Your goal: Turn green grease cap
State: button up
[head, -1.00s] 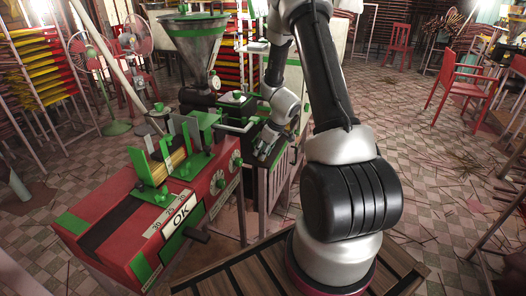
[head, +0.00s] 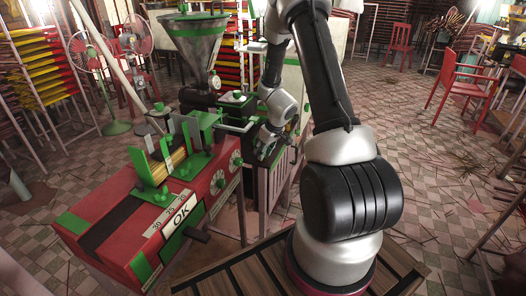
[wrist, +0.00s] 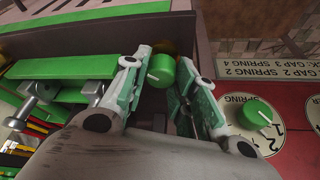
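The green grease cap (wrist: 161,71) is a small round knob with a pale mark on its face. It lies between the two fingers of my gripper (wrist: 166,75) in the wrist view. The fingers stand apart on either side of it, the left one very close to it. I cannot tell whether they touch it. A brass-coloured part shows just behind the cap. In the head view my gripper (head: 264,148) is beside the far right end of the red and green machine (head: 135,215), and I cannot make out the cap there.
A numbered white dial with a green knob (wrist: 254,117) sits right of the fingers in the wrist view. A green bar (wrist: 62,68) and metal bolts lie to the left. The hopper (head: 195,48) stands behind the machine.

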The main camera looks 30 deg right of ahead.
jog(key=o, duration=0.3)
jog(key=v, duration=1.2)
jog(key=shift+w, duration=0.1)
